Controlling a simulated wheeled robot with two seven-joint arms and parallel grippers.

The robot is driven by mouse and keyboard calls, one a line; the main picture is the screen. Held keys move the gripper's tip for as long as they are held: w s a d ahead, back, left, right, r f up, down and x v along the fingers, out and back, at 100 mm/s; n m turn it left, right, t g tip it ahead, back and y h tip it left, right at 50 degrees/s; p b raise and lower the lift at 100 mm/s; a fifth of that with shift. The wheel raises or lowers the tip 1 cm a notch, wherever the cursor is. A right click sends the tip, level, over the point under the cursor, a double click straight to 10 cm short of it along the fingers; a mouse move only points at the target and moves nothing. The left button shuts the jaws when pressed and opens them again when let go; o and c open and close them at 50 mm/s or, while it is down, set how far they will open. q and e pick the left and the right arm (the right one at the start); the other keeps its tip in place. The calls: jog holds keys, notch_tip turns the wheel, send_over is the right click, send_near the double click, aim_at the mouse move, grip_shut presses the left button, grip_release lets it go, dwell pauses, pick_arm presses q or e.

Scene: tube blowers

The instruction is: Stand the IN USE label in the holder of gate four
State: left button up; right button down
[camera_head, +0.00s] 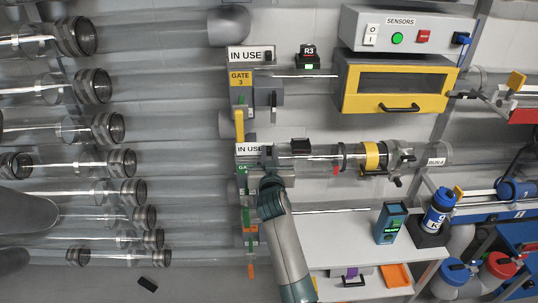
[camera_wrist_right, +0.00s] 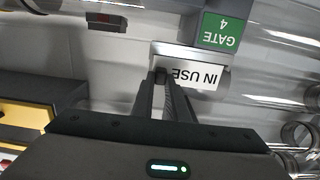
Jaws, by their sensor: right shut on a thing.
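The white IN USE label (camera_head: 248,149) is at gate four, just above its green GATE 4 sign (camera_head: 242,169). In the right wrist view the label (camera_wrist_right: 200,74) shows upside down, with the green sign (camera_wrist_right: 217,30) beyond it. The grey holder (camera_wrist_right: 178,51) of gate four runs along the label's edge; whether the label sits fully in it I cannot tell. My right gripper (camera_head: 269,156) is shut on the label's right end, and its fingertips (camera_wrist_right: 161,76) show there in the wrist view. My left gripper is not in view.
Another IN USE label (camera_head: 243,55) stands at gate three, above the yellow GATE 3 sign (camera_head: 240,79). Clear tubes run to the left and right. A yellow drawer box (camera_head: 360,85) and a white shelf (camera_head: 345,247) are to the right.

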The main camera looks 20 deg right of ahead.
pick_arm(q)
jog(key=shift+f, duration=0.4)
pick_arm(e)
jog(key=shift+f, duration=0.5)
pick_arm(q)
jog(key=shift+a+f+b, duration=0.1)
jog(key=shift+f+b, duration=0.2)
jog(key=shift+b, duration=0.2)
pick_arm(e)
jog(key=shift+f, duration=0.3)
jog(key=c, duration=1.7)
grip_release()
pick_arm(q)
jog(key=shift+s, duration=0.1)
pick_arm(e)
jog(key=shift+o, duration=0.2)
jog(key=shift+f, duration=0.1)
